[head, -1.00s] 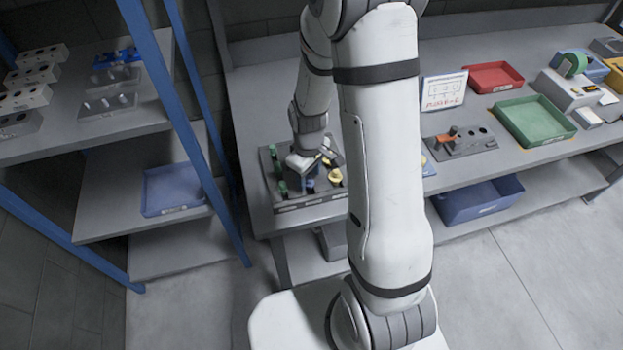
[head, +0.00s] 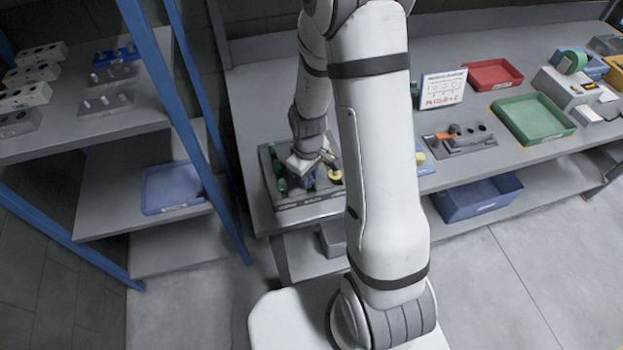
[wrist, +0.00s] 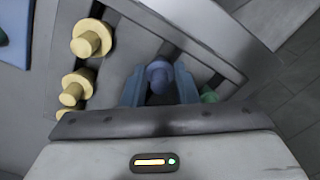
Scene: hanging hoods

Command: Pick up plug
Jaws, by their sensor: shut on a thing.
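In the wrist view a blue plug (wrist: 159,76) with a round head stands between the two fingers of my gripper (wrist: 160,92). The fingers are shut on it from both sides. Its lower part is hidden, so I cannot tell whether it is clear of the rack. The dark plug rack (head: 310,200) lies at the left end of the workbench in the head view, with my gripper over it. Yellow plugs (wrist: 92,38) stand to the left of my gripper in the wrist view. A green plug (wrist: 208,94) is just right of the right finger.
A grey fixture block (head: 460,140), a green tray (head: 533,118) and a red tray (head: 492,76) lie farther right on the bench. A sign (head: 444,88) stands behind the block. A blue-framed shelf (head: 172,100) stands close on the left.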

